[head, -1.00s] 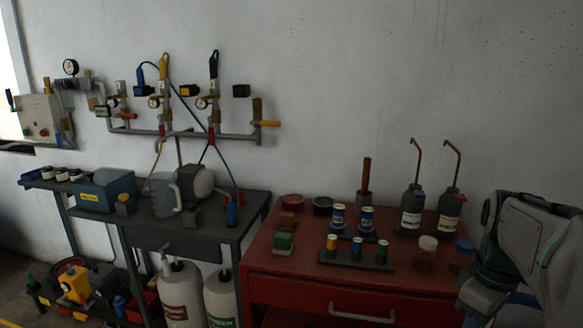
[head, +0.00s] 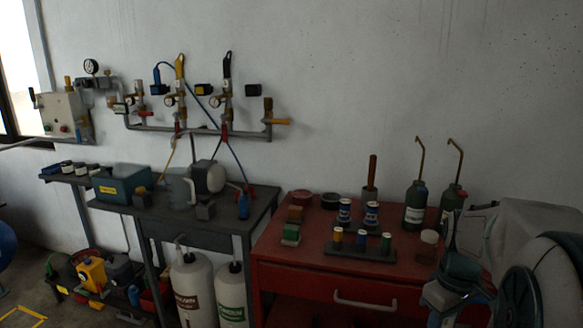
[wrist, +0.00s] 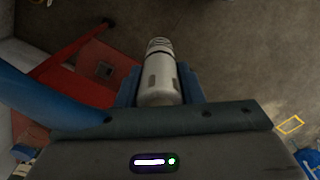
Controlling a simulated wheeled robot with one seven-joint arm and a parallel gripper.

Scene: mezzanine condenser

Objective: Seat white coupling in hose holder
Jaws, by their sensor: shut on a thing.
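My gripper (wrist: 160,82) shows in the wrist view with its blue fingers shut on the white coupling (wrist: 160,80). The coupling is a pale cylinder with dark slots and a ringed narrow end pointing away from the gripper. Open floor and part of a red frame lie beyond it. In the head view my arm is at the lower right, and the gripper and coupling are not in sight. I cannot single out the hose holder.
The dark bench (head: 190,226) carries a blue box (head: 121,187) and a motor-like unit. A red cabinet (head: 338,284) to its right holds cans and oil bottles (head: 416,206). White canisters (head: 193,292) stand below the bench. Valves and pipes (head: 150,128) run along the wall.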

